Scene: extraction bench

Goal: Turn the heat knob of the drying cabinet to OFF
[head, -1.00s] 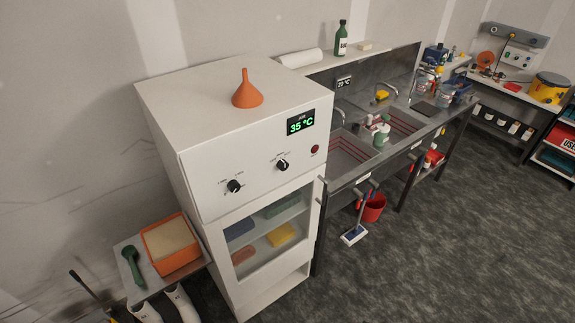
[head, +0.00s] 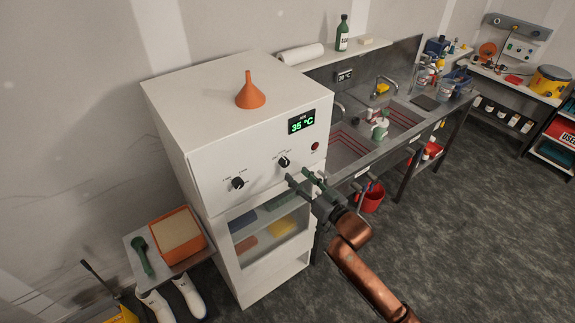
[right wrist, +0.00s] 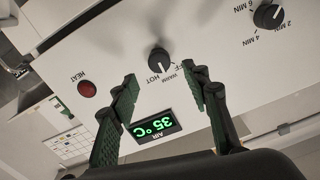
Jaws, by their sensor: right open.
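The drying cabinet (head: 207,170) is a white box with a glass door and a display reading 35 °C. Its heat knob (head: 284,162) is black and sits on the front panel below the display. My right gripper (head: 300,177) is open and empty, just below and in front of the knob. In the wrist view its fingers (right wrist: 163,80) lie on either side of the knob's line, apart from it. My left gripper is out of view.
A second black knob (head: 238,184), with minute marks, is left of the heat knob. A red lamp (head: 315,146) is on the right. An orange funnel (head: 250,92) stands on the cabinet top. Sinks (head: 352,150) adjoin on the right.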

